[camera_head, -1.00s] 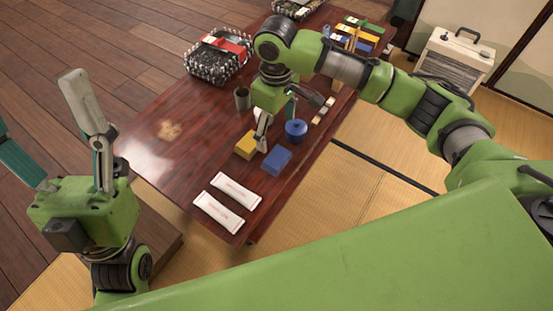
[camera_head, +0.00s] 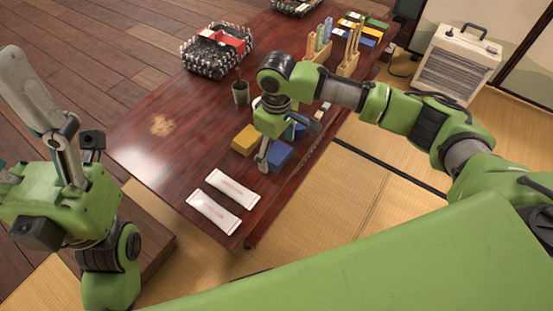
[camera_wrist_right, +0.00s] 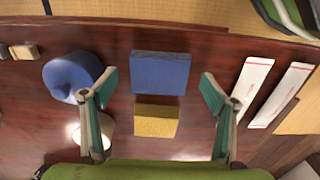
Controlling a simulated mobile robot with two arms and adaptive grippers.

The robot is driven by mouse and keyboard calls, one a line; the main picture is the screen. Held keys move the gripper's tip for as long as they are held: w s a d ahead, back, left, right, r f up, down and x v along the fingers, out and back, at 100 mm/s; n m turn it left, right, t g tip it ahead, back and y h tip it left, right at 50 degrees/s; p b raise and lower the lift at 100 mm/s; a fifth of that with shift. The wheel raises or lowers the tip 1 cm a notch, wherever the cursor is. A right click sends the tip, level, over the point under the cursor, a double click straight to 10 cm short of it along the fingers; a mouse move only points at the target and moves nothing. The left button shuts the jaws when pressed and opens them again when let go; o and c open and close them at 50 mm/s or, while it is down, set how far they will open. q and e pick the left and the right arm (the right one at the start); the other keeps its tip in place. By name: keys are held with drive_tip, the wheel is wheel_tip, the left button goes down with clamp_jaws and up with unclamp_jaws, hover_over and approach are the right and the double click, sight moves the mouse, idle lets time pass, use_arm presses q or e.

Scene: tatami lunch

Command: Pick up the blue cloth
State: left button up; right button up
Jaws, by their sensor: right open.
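The blue cloth (camera_head: 281,154) is a flat folded rectangle on the dark red table, partly hidden behind my right gripper (camera_head: 264,160) in the head view. In the right wrist view the blue cloth (camera_wrist_right: 160,74) lies between the two spread fingertips of my right gripper (camera_wrist_right: 158,80), with a gap on both sides. The right gripper is open, empty and above the table. My left gripper (camera_head: 25,130) is at the left edge, away from the table, with its fingers spread and partly cut off.
A yellow folded cloth (camera_head: 245,139) lies beside the blue one. Two white packets (camera_head: 232,188) lie at the near end of the table (camera_head: 150,165). A grey cup (camera_head: 240,93) and a wire basket (camera_head: 217,52) stand farther back.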

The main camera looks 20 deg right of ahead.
drive_tip(key=shift+f, duration=0.55)
drive_tip(key=c, duration=1)
drive_tip(key=shift+c, duration=0.2)
